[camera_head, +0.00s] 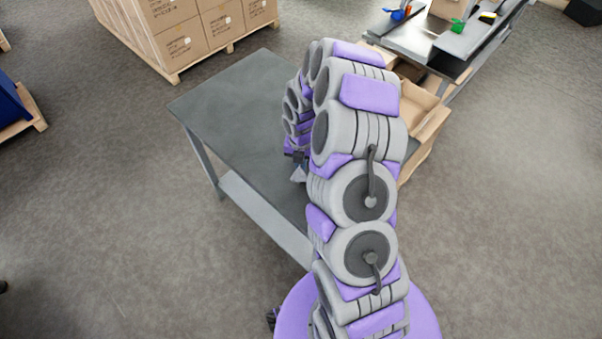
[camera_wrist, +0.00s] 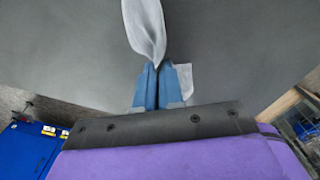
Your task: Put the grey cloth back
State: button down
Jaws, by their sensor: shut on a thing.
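The grey cloth (camera_wrist: 146,28) is pale and hangs pinched between the blue fingertips of my gripper (camera_wrist: 157,70) in the wrist view. A narrow fold of it spreads beyond the tips, and another corner shows to the right of the fingers. In the head view my gripper (camera_head: 298,160) is over the dark grey table (camera_head: 235,105), with a small pale bit of the cloth (camera_head: 299,174) below it. My arm hides much of the table's right side. I cannot tell whether the cloth touches the tabletop.
The tabletop's left part is bare. A pallet of cardboard boxes (camera_head: 185,35) stands behind it. An open cardboard box (camera_head: 425,125) is to the right of my arm, near a bench (camera_head: 415,38) with blue and green tools. A blue bin (camera_head: 10,105) stands at far left.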

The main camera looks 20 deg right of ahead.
jog(key=shift+s+a+f, duration=0.15)
jog(key=shift+s+f, duration=0.05)
jog(key=shift+s, duration=0.55)
jog(key=shift+s+a+f, duration=0.2)
jog(key=shift+s+f, duration=0.05)
jog(key=shift+s, duration=0.45)
jog(key=shift+s+a+f, duration=0.15)
jog(key=shift+s+f, duration=0.05)
jog(key=shift+s, duration=0.55)
jog(key=c, duration=0.9)
grip_release()
